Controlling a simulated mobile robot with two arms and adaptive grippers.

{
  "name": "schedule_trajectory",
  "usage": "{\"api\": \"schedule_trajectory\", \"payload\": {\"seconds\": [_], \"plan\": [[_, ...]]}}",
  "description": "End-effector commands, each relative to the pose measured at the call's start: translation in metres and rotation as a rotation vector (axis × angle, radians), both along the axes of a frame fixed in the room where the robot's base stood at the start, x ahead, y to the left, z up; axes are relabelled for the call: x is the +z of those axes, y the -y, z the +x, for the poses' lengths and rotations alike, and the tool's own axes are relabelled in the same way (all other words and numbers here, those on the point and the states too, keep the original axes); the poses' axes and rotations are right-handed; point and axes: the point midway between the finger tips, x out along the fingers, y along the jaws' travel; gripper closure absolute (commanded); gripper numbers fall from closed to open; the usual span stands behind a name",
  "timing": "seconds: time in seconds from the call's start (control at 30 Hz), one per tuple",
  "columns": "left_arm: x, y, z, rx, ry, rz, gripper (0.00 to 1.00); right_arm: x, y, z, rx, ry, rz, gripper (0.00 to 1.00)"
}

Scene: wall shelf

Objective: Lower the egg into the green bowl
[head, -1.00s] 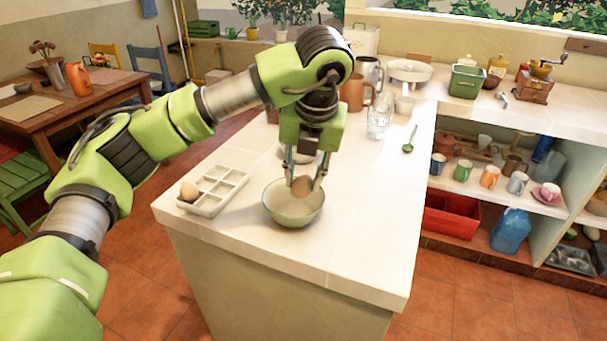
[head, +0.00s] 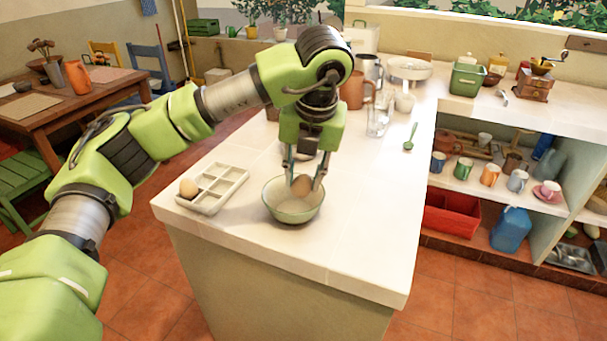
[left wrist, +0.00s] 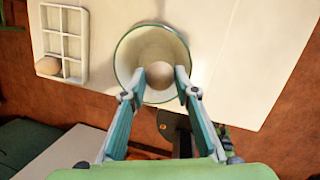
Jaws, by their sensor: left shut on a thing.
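The green bowl (head: 293,212) stands on the counter near its front edge. My left gripper (head: 303,184) points down into the bowl's mouth and is shut on a brown egg (head: 302,186). In the left wrist view the egg (left wrist: 159,74) sits between the two fingertips of my left gripper (left wrist: 160,82), inside the outline of the bowl's rim (left wrist: 122,60). I cannot tell whether the egg touches the bowl's bottom. My right gripper is not in view.
A white egg tray (head: 226,196) with one egg (head: 188,188) in a corner compartment stands left of the bowl. A glass (head: 379,122), a green spoon (head: 410,137) and a brown jug (head: 352,92) are farther back. The counter right of the bowl is clear.

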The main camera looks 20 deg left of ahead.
Motion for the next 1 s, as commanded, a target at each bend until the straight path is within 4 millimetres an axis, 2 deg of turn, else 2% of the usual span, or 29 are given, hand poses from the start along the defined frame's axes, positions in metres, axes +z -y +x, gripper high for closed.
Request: {"api": "schedule_trajectory", "payload": {"seconds": [1.0], "plan": [[-0.016,0.000,0.000,0.000,0.000,0.000,0.79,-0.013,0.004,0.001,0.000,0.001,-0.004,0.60]]}}
